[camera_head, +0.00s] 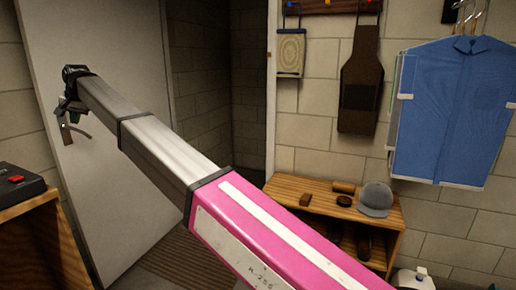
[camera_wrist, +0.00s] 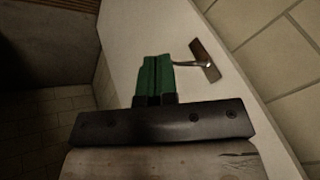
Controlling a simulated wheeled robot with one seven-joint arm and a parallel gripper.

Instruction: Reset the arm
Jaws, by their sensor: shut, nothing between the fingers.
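My arm reaches across the head view from the lower right to the upper left, in front of a white door (camera_head: 110,160). My gripper (camera_head: 66,112) is at its far end, small and dark, beside the door's handle (camera_head: 70,130). In the wrist view my gripper's green fingers (camera_wrist: 153,75) are together with nothing between them. The door handle (camera_wrist: 192,64) shows just right of the fingertips, on the white door (camera_wrist: 140,30). Whether the fingers touch the handle I cannot tell.
A wooden bench (camera_head: 330,205) with a grey cap (camera_head: 376,199) stands at the right. A blue garment (camera_head: 455,110) and a dark bag (camera_head: 360,85) hang above. A wooden cabinet (camera_head: 45,245) with a dark device (camera_head: 18,182) is at the left. A dark doorway (camera_head: 205,90) opens behind the arm.

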